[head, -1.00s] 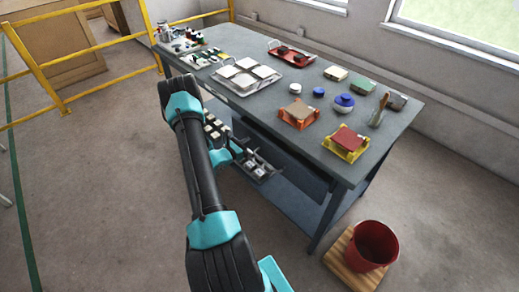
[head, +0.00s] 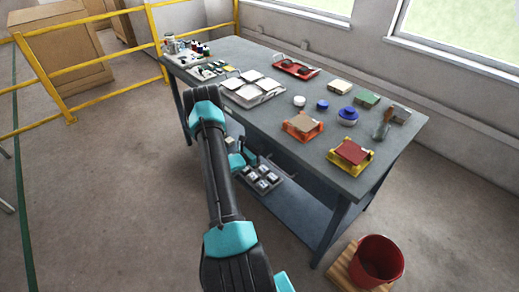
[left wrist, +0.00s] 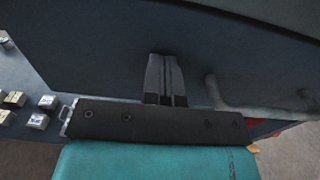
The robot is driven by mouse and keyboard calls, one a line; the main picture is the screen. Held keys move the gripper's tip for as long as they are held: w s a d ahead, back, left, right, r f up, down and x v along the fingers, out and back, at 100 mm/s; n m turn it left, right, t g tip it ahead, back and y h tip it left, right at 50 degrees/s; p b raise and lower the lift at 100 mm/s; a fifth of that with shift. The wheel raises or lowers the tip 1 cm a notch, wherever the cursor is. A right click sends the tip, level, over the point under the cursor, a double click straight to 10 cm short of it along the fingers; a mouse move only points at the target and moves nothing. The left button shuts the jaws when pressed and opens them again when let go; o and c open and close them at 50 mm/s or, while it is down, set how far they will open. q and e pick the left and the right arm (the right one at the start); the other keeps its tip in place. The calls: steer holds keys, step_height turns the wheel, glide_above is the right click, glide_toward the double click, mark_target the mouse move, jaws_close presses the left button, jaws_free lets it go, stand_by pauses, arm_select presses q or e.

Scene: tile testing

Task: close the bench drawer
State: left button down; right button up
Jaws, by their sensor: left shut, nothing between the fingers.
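The bench (head: 300,110) has a grey top, and its drawer sits under the front edge. In the left wrist view a dark blue panel, which looks like the drawer front (left wrist: 110,55), fills most of the picture. A grey bar handle (left wrist: 255,112) shows on its right. My left gripper (left wrist: 165,62) is shut and empty, its fingertips at or very near the panel, left of the handle; contact is unclear. In the head view the left gripper (head: 254,154) is below the bench edge, partly hidden by my arm. How far the drawer stands out is unclear. My right gripper is out of view.
A lower shelf (head: 290,212) holds a tray of small blocks (head: 262,178). On the bench top are a tile tray (head: 270,98), a red tray (head: 283,64), an orange stand (head: 290,134) and a yellow stand (head: 335,166). A red bucket (head: 376,262) stands at right.

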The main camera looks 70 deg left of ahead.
arm_select(q)
steer(key=v, duration=1.4)
